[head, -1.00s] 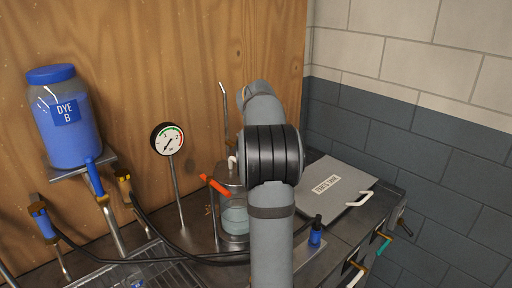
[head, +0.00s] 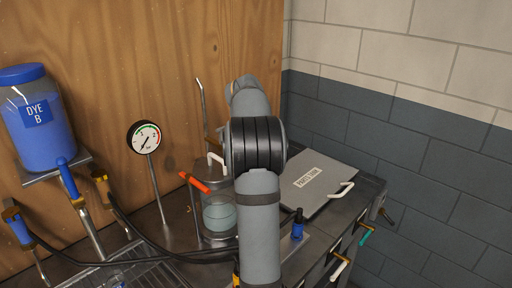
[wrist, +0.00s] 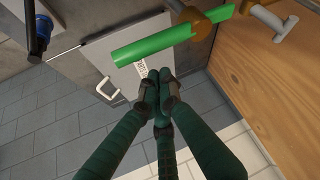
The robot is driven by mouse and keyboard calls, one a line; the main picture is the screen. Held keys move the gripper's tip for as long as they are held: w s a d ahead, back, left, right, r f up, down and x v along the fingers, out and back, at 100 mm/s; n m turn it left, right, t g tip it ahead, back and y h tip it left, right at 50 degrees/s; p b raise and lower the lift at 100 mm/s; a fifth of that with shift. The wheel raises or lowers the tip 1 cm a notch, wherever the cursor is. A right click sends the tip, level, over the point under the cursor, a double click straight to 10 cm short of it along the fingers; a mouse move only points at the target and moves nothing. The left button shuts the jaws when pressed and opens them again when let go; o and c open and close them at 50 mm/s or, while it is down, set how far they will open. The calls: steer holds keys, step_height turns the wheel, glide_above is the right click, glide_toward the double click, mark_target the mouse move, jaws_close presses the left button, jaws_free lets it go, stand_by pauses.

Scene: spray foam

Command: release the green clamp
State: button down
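The green clamp shows in the wrist view as a bright green handle (wrist: 155,46), running from upper right to lower left. Its right end meets a brass-coloured joint (wrist: 198,32) by a grey-white fitting near the wooden board. My gripper (wrist: 158,74) has its dark green fingers together, with the tips just below the handle in the picture. I see nothing between the tips, and I cannot tell whether they touch the handle.
A glass vessel (head: 219,215) with an orange handle (head: 194,182) and a gauge (head: 145,138) stand left of my arm. A labelled grey lid (head: 315,178) with a white handle lies right. A blue-capped item (head: 297,228) is near the front. A teal handle (head: 367,235) hangs at the bench edge.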

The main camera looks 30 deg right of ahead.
steer(key=a+r, duration=0.1)
steer(key=r, duration=0.1)
steer(key=a+r, duration=0.2)
steer(key=s+a+r, duration=0.1)
steer(key=r, duration=0.1)
steer(key=shift+a+r+p, duration=0.25)
steer(key=shift+r+p, duration=0.05)
steer(key=shift+a+r, duration=0.25)
steer(key=shift+r, duration=0.5)
steer(key=shift+s+a+r, duration=0.1)
steer(key=shift+s+a, duration=0.05)
steer(key=shift+a, duration=0.1)
steer(key=shift+d, duration=0.1)
